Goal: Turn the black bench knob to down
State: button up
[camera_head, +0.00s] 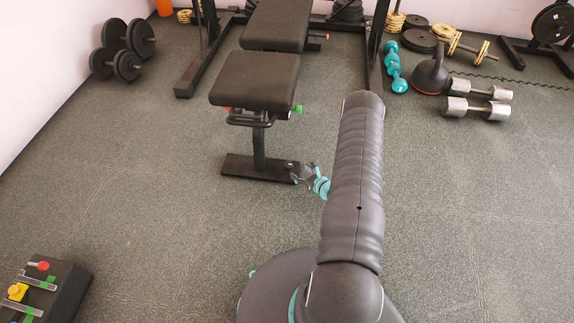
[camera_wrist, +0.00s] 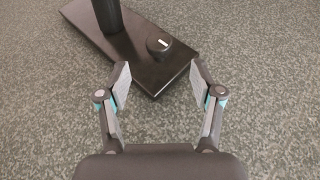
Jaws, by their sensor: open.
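The black bench knob (camera_wrist: 158,47) is a small round black dial with a short white mark. It sits on top of the bench's black foot plate (camera_wrist: 125,55), near the end closest to me in the wrist view. The foot plate with the bench post also shows in the head view (camera_head: 245,170), where the knob is small and hard to make out. My gripper (camera_wrist: 160,77) is open and empty, its fingers apart, with the knob ahead between their lines. It appears beside the right end of the foot plate in the head view (camera_head: 300,172).
The bench seat (camera_head: 256,80) overhangs the foot plate. A black box (camera_head: 65,285) with coloured controls is at the lower left. Dumbbells (camera_head: 478,107), a kettlebell (camera_head: 430,76) and weights stand at the back. The floor around the foot plate is clear.

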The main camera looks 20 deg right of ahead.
aim_at(289, 165)
jog(key=x, duration=0.9)
jog(key=shift+w+a+f+b, duration=0.1)
jog(key=shift+w+f+b, duration=0.1)
jog(key=shift+w+b, duration=0.1)
jog(key=c, duration=1.2)
